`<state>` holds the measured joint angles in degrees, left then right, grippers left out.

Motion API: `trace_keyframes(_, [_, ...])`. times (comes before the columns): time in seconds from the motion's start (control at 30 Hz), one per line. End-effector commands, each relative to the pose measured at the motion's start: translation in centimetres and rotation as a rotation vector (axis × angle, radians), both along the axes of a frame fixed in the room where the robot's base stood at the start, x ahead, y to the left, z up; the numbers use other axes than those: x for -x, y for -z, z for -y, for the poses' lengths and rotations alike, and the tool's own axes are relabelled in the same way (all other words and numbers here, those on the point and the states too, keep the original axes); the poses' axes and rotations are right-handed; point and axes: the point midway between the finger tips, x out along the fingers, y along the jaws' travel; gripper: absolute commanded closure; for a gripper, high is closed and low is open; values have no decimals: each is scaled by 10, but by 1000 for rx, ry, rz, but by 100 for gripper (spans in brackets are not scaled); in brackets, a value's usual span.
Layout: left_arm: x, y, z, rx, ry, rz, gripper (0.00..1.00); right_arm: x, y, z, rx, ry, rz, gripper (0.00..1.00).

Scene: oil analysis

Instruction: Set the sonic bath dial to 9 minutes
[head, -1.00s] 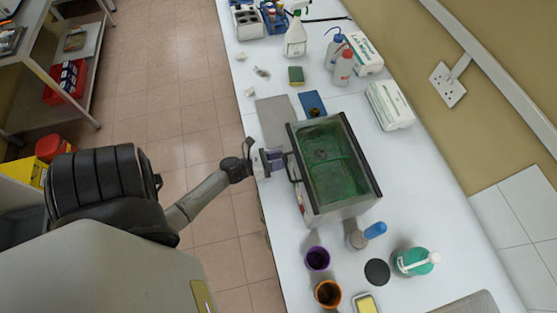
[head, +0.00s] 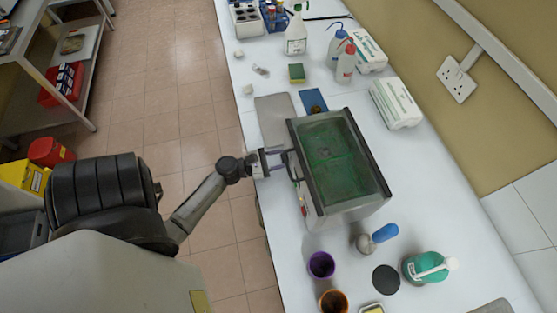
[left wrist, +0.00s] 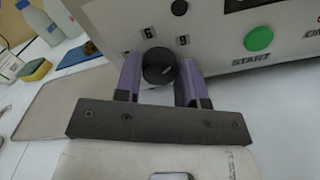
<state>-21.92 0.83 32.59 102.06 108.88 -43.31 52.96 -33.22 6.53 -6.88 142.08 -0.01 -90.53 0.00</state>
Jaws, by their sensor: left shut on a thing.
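The sonic bath (head: 345,208) is a steel tank with a dark rim and green liquid inside, standing on the white bench. Its front panel faces my left arm. In the left wrist view its dial (left wrist: 159,67) is a round black knob with a light pointer mark, with printed numerals above it; the exact setting is hard to read. My left gripper (left wrist: 160,85) has its purple fingers on either side of the dial, shut on it. In the head view the left gripper (head: 278,160) is at the bath's front. My right gripper is not in view.
A green START button (left wrist: 258,39) sits right of the dial. Purple (head: 321,265) and orange (head: 333,300) cups and a teal bottle (head: 425,267) stand near the bath. A grey mat (head: 275,118) and sponge (head: 297,73) lie beyond it.

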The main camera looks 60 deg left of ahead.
Motion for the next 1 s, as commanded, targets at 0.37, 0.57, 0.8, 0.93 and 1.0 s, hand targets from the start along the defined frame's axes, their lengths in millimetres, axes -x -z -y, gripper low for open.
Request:
trace_keyframes(0.37, [0, 1, 0, -49, -1, 8, 87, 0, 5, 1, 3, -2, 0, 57])
trace_keyframes(0.57, [0, 0, 0, -49, 0, 9, 87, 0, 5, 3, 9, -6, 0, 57])
trace_keyframes(0.8, [0, 0, 0, -48, 0, 9, 50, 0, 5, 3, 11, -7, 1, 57])
trace_keyframes(0.93, [0, 0, 0, -48, 0, 9, 39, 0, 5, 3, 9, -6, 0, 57])
trace_keyframes(1.0, [0, 0, 0, -48, 0, 9, 39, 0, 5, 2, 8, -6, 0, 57])
